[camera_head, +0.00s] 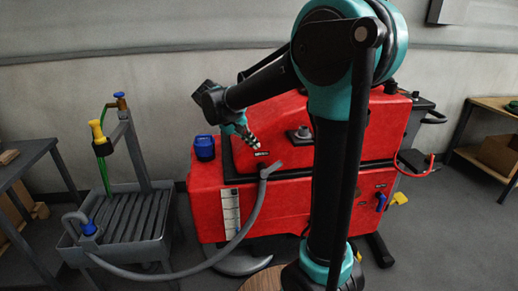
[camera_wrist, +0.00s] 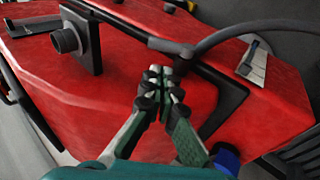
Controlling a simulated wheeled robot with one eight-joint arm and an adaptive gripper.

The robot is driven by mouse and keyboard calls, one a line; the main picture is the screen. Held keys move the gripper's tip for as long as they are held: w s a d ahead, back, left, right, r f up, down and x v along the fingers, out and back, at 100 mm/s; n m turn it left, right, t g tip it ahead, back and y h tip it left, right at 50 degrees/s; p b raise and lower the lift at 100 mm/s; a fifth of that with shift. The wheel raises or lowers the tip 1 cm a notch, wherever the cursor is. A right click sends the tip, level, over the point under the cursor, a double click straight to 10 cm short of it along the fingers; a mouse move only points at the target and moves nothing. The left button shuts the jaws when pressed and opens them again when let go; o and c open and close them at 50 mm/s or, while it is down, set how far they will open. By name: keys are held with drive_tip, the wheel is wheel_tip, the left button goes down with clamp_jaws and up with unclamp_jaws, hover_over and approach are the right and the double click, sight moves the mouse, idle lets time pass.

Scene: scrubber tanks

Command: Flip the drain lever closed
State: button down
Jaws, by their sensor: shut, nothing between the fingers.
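The red scrubber tank (camera_head: 275,190) fills the middle of the head view. On its lower right side is a small blue lever-like part (camera_head: 381,201), with a yellow part (camera_head: 399,199) beside it. I cannot tell for certain which is the drain lever, or whether it is open. My gripper (camera_head: 254,141) is above and in front of the tank's upper face, well left of the blue part and apart from it. In the wrist view my gripper's fingertips (camera_wrist: 158,76) are together over red surface, with nothing between them.
A grey hose (camera_head: 238,237) runs from the tank to a slatted grey basin (camera_head: 125,222) at left, which carries a yellow-topped tap (camera_head: 97,134). A blue cap (camera_head: 204,147) is on the tank. A wooden-topped table (camera_head: 489,106) stands at right. Grey floor shows between.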

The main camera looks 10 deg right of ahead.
sight(280, 163)
drive_tip(key=x, duration=1.2)
drive_tip(key=shift+d+f, duration=0.1)
drive_tip(key=shift+f, duration=0.05)
drive_tip(key=shift+d, duration=0.1)
drive_tip(key=shift+d+f+y, duration=0.15)
drive_tip(key=shift+d+y, duration=0.35)
drive_tip(key=shift+y, duration=0.3)
drive_tip(key=shift+d+f+y, duration=0.4)
drive_tip(key=shift+d+y, duration=0.25)
drive_tip(key=shift+y, duration=0.45)
drive_tip(key=shift+d+f+m+y, duration=0.3)
drive_tip(key=shift+d+f+y, duration=0.15)
drive_tip(key=shift+y, duration=0.55)
drive_tip(key=shift+d+f, duration=0.1)
drive_tip(key=shift+f, duration=0.2)
drive_tip(key=shift+d+f, duration=0.1)
